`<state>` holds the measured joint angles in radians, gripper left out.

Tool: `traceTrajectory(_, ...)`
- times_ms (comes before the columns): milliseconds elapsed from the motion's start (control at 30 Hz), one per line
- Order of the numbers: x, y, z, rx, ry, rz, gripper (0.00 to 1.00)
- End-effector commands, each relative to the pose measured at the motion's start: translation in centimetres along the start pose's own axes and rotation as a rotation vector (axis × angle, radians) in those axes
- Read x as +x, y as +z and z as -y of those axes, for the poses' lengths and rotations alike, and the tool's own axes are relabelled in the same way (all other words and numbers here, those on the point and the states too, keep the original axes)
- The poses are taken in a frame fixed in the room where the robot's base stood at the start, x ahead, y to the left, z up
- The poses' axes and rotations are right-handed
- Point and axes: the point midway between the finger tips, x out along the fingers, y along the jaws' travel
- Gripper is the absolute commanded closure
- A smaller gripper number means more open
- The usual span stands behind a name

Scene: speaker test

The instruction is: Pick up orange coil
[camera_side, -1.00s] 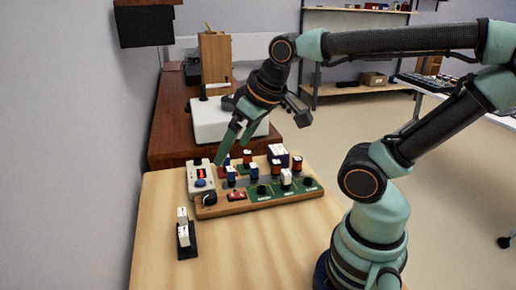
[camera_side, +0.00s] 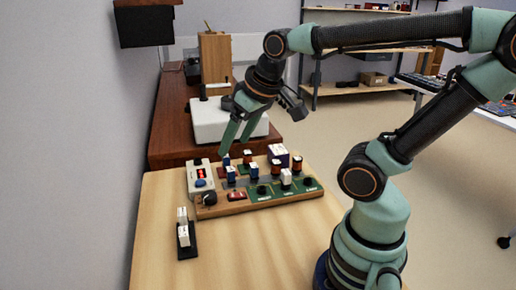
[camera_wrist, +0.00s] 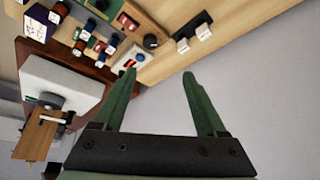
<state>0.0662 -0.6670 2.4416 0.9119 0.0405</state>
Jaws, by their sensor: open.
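Several small coils with pale tops stand on a board (camera_side: 235,207) on the table. Orange-brown ones show at the back (camera_side: 247,157), middle (camera_side: 276,166) and right (camera_side: 297,163) in the side view. Which one is the orange coil of the task I cannot tell. Blue coils (camera_side: 254,171) and a white one (camera_side: 286,179) stand among them. My gripper (camera_side: 234,145) is open and empty above the board's back left part. In the wrist view my gripper's fingers (camera_wrist: 160,72) are spread apart, with the coils beyond them at upper left and nothing between the fingertips.
A grey box with a red display (camera_side: 200,174) sits at the board's left end. A purple-and-white box (camera_side: 279,152) stands at the board's back. A black holder with white blocks (camera_side: 187,240) lies front left. A white device (camera_side: 215,120) is behind.

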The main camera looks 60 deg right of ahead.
Motion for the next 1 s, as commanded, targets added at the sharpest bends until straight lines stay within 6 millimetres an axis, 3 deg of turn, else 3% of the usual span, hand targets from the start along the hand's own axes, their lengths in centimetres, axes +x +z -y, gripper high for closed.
traceTrajectory(200, 1.8, -2.4, -7.2, 0.331, 0.098, 0.116, 0.26)
traceTrajectory(367, 3.5, -3.0, -13.5, 0.593, 0.165, 0.195, 0.26)
traceTrajectory(533, 5.5, -1.9, -20.7, 0.873, 0.23, 0.272, 0.26)
traceTrajectory(700, 7.2, 0.6, -27.0, 1.114, 0.281, 0.335, 0.26)
traceTrajectory(833, 8.1, 2.3, -29.9, 1.231, 0.303, 0.363, 0.26)
traceTrajectory(1000, 8.8, 3.4, -31.2, 1.287, 0.313, 0.378, 0.26)
